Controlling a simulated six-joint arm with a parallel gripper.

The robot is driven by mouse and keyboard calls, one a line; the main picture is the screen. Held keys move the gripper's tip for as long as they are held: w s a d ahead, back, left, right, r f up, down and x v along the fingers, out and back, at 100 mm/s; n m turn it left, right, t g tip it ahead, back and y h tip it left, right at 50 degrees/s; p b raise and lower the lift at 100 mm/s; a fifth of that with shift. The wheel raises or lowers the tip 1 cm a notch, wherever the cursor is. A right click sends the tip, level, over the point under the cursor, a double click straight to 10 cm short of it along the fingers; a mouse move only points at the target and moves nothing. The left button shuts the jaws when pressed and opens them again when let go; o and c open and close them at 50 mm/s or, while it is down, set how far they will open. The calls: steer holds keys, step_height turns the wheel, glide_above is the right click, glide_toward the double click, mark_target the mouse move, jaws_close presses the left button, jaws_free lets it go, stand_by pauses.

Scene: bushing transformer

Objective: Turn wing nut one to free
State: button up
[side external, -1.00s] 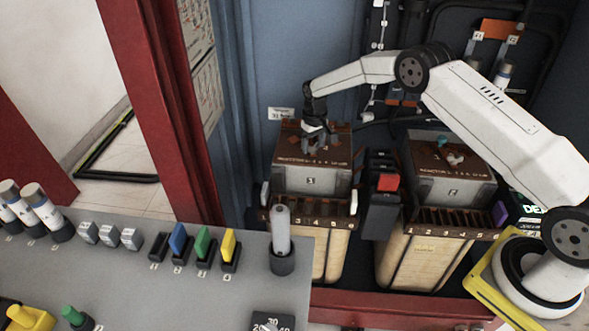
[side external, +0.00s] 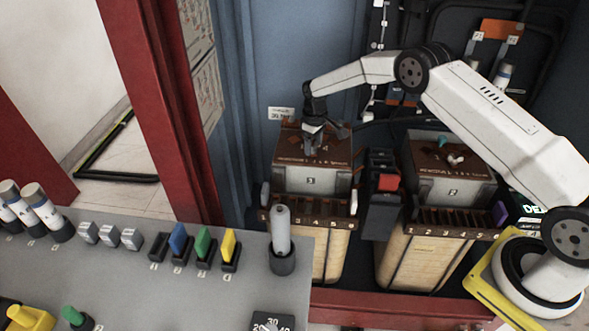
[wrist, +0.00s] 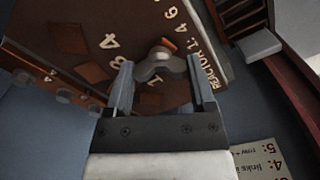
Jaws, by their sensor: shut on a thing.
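Wing nut one (wrist: 158,66) is a grey two-winged nut on the brown top of the reactor marked 1 (side external: 310,180). It shows in the wrist view, with an orange-brown piece at its centre. My gripper (wrist: 161,72) points down over it, with one finger at each side of the wings, and is shut on it. In the side view my gripper (side external: 313,150) stands upright at the top of reactor 1 and hides the nut. Brown plates and pale numerals surround the nut on the lid.
A second reactor (side external: 453,185) marked 2 stands to the right, with small fittings on its lid. A dark unit with a red block (side external: 388,183) stands between the two. A grey console (side external: 140,270) with coloured switches fills the front left.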

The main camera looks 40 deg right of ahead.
mark_target(313, 144)
steer(key=shift+w+n, duration=0.1)
steer(key=shift+n, duration=1.9)
steer(key=shift+r, duration=0.1)
steer(key=o, duration=1.2)
steer(key=shift+r, duration=3.9)
steer(key=shift+r, duration=0.1)
